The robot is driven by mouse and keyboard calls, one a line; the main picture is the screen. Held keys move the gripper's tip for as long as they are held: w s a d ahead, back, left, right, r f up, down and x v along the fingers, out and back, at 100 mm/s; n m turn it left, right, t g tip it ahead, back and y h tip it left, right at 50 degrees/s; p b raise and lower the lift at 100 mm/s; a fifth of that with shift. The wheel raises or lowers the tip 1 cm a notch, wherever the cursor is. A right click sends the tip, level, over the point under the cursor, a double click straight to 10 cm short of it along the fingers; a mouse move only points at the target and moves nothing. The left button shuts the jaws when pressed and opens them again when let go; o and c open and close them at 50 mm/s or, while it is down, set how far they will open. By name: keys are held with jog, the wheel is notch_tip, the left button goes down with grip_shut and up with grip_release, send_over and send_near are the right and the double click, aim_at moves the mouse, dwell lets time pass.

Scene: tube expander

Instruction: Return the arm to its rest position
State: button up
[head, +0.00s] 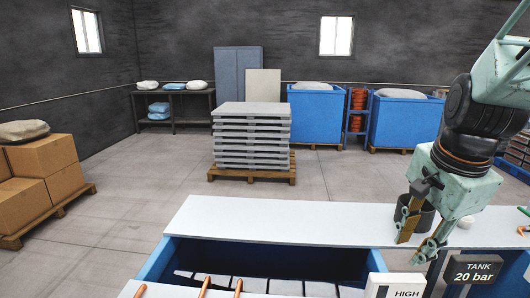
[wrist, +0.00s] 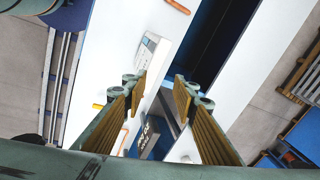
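My arm comes in from the upper right in the head view. My gripper (head: 416,243) points downward over the right part of the white worktop. In the wrist view my gripper (wrist: 160,92) has its two tan-padded fingers spread apart, with nothing between them. A dark round cup (head: 427,217) stands on the worktop behind the fingers and is partly hidden by them. I cannot tell whether the gripper touches anything.
The white worktop (head: 280,220) has a bare stretch to the left. In front is a blue-walled recess (head: 180,257). Copper-coloured tubes (head: 205,284) stand at the front edge. A HIGH label box (head: 396,287) and a TANK 20 bar display (head: 472,269) sit close to the gripper.

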jog(key=s+a+r+n+t, duration=0.1)
jog(key=s+a+r+n, duration=0.15)
jog(key=a+n, duration=0.2)
jog(key=s+a+r+n, duration=0.2)
jog(key=a+r+n, duration=0.15)
jog(key=a, duration=0.25)
jog(key=s+a+n+b, duration=0.1)
jog(key=s+a+n, duration=0.1)
jog(key=s+n, duration=0.2)
jog(key=s+a+n+b, duration=0.1)
jog(key=s+n, duration=0.3)
jog(key=s, duration=0.7)
jog(key=shift+s+a+f+n+y, duration=0.15)
jog(key=shift+a+f+n+y, duration=0.25)
jog(key=shift+a, duration=0.45)
jog(key=shift+f, duration=0.1)
jog(key=shift+f+b, duration=1.8)
jog(key=shift+b, duration=0.1)
notch_tip(320, 180, down, 6)
jog(key=b, duration=0.6)
